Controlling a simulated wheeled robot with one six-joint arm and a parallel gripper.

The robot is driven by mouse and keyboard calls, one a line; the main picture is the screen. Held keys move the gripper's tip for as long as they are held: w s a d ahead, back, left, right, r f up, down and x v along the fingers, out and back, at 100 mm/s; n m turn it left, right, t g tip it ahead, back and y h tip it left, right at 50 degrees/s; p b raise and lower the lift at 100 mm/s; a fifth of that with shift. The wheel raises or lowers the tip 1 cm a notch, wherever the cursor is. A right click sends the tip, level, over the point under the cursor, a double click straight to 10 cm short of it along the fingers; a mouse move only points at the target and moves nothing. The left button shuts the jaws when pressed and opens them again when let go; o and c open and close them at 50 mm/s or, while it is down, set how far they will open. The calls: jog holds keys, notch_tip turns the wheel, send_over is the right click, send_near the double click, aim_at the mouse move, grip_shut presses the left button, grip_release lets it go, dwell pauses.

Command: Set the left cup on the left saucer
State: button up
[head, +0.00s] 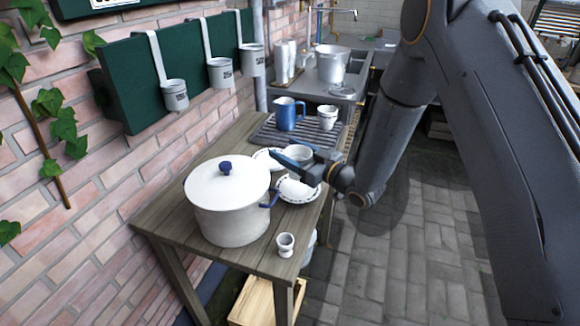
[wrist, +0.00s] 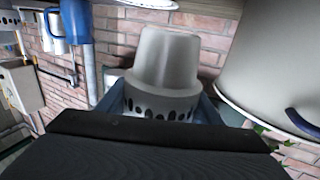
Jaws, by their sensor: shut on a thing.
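My gripper (head: 305,165) is shut on a white cup (wrist: 167,60), whose dark-spotted rim end lies between the fingers (wrist: 163,112) in the wrist view. The wrist picture is upside down, so the cup hangs base down, roughly upright. In the head view its rim (head: 299,152) shows above a finger. The left saucer (head: 262,158) lies behind the pot, partly covered by my gripper. The right saucer (head: 284,198) is nearer, with a white rounded shape (head: 296,188) over it, partly hidden by my gripper; I cannot tell whether this is another cup.
A large white pot (head: 228,213) with a blue knob stands close on the left. A small egg cup (head: 286,244) stands at the table's near corner. A blue jug (head: 287,114) and a white cup (head: 327,118) stand on a dark rack behind. Brick wall borders the left.

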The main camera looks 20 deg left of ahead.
jog(key=shift+f+p, duration=0.5)
jog(key=shift+f, duration=2.05)
jog(key=shift+f, duration=0.15)
jog(key=o, duration=1.1)
